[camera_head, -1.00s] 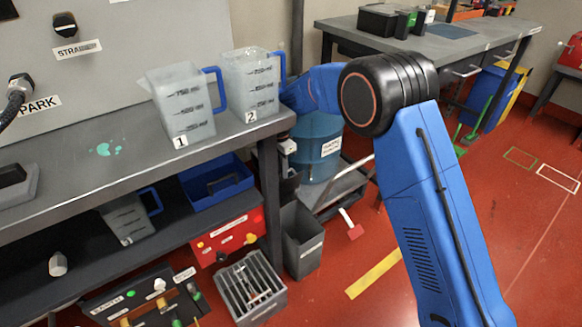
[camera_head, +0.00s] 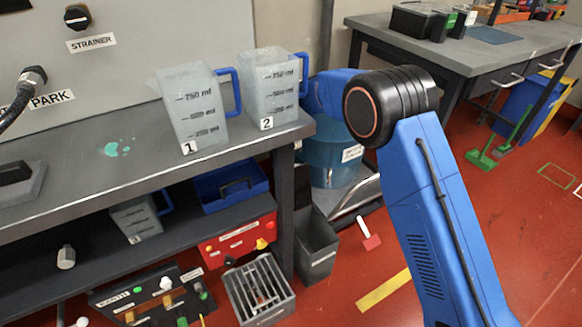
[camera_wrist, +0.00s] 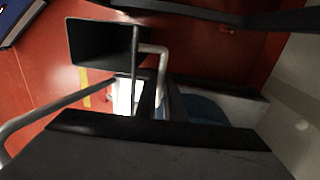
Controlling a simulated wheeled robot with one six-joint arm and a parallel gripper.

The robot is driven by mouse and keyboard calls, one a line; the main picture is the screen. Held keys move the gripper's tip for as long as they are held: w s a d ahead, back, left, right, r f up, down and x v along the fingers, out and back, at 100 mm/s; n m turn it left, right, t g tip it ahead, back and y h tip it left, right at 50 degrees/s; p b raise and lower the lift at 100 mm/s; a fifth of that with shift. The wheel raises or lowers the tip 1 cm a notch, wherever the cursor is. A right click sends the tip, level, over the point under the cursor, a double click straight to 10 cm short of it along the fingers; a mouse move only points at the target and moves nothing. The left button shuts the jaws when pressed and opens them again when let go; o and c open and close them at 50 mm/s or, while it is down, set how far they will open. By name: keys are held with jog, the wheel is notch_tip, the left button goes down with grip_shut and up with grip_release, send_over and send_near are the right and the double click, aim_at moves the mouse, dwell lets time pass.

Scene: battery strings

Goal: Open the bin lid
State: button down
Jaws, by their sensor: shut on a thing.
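The dark grey bin (camera_head: 316,245) with a white label stands on the red floor beside the bench's front leg. In the wrist view the bin (camera_wrist: 95,42) shows its open mouth and dark inside. A thin dark panel seen nearly edge-on, apparently the bin lid (camera_wrist: 134,62), stands up along the bin's right side there. My gripper (camera_wrist: 142,102) shows as dark parts low in the wrist view, shut at the near end of this panel. The exact contact is hard to make out. In the head view my arm reaches behind the bench corner, and my gripper is hidden.
A blue drum (camera_head: 330,150) on a grey trolley (camera_head: 358,196) stands close behind the bin. Jugs 1 (camera_head: 196,110) and 2 (camera_head: 266,88) stand near the bench (camera_head: 150,165) corner. A slotted grey crate (camera_head: 238,300) is left of the bin.

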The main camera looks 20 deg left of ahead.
jog(key=shift+w+a+r, duration=0.1)
jog(key=shift+a, duration=0.05)
jog(key=c, duration=1.9)
grip_release()
jog(key=shift+o, duration=0.2)
notch_tip(320, 180, up, 17)
jog(key=a, duration=0.1)
jog(key=shift+w+r, duration=0.2)
jog(key=shift+w, duration=0.2)
